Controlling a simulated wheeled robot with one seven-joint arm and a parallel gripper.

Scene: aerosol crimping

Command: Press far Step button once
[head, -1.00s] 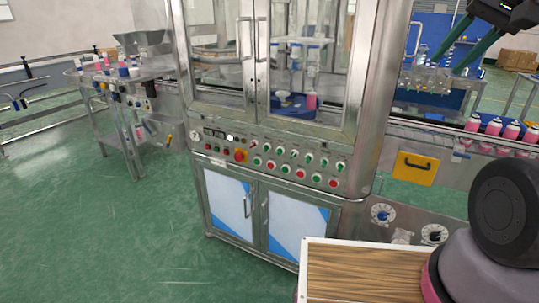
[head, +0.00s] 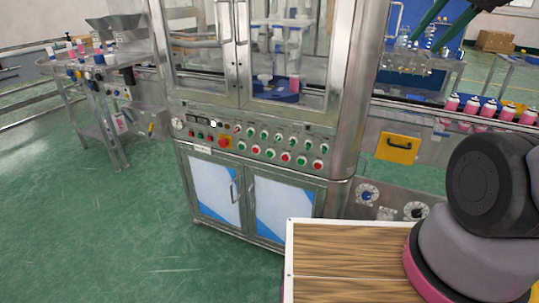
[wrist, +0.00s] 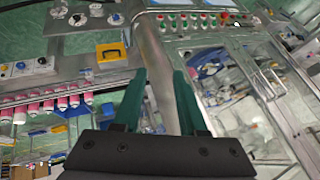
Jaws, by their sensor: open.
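The control panel (head: 196,119) of the steel machine carries two rows of green and red buttons; a green one (head: 291,139) and a red one (head: 317,164) are toward its right. Button labels are too small to read, so I cannot tell which is the far Step button. My gripper (head: 424,44) is at the top right of the head view, with its dark green fingers apart and empty. In the wrist view my gripper (wrist: 159,75) points toward the machine's corner post, and the button rows (wrist: 195,21) appear beyond the fingertips, at the top, clear of them.
The glass-doored cabinet (head: 240,60) rises above the panel. A conveyor with pink cans (head: 489,109) and a yellow handled plate (head: 397,148) lie to the right. A wood-topped surface (head: 340,262) is in front. Green floor (head: 90,220) is open at left.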

